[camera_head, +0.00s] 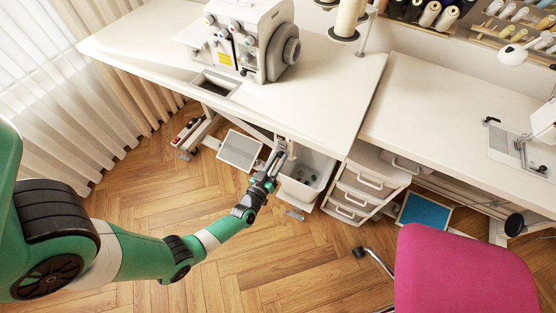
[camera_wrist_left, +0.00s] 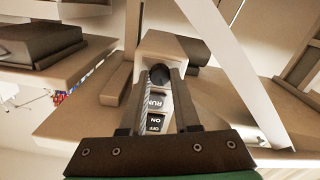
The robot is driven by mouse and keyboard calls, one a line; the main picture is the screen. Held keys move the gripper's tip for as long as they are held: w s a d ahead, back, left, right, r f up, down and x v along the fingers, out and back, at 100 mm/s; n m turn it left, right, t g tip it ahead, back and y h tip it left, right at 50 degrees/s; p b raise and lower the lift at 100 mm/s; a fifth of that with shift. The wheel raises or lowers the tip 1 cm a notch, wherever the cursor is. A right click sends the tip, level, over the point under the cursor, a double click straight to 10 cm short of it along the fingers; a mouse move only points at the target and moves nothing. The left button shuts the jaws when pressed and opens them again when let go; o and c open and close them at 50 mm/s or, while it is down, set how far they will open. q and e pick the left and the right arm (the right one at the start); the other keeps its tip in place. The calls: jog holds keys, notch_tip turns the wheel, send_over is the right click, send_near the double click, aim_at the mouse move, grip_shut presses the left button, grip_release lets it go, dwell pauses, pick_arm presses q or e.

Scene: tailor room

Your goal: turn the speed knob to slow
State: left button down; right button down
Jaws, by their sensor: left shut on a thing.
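In the left wrist view, a pale control box (camera_wrist_left: 170,45) hangs under a table. It carries a round black knob (camera_wrist_left: 160,74), a switch marked RUN (camera_wrist_left: 157,101) and another marked ON and OFF (camera_wrist_left: 156,123). My left gripper (camera_wrist_left: 161,78) has its two fingers on either side of the black knob, shut on it. No speed markings can be read, so the knob's setting cannot be told. In the head view, my left gripper (camera_head: 279,154) is under the front edge of the sewing table, and the knob is hidden there. My right gripper is in neither view.
A sewing machine (camera_head: 250,40) stands on the white table (camera_head: 315,95) above my gripper. A pink chair (camera_head: 460,272) is at the lower right.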

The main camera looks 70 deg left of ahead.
pick_arm(q)
jog(key=shift+n, duration=1.3)
jog(key=shift+b, duration=0.3)
jog(key=c, duration=0.6)
grip_release()
jog(key=shift+c, duration=0.2)
jog(key=p+v, duration=0.4)
jog(key=v, duration=0.7)
jog(key=shift+s+d, duration=0.25)
jog(key=shift+s, duration=0.05)
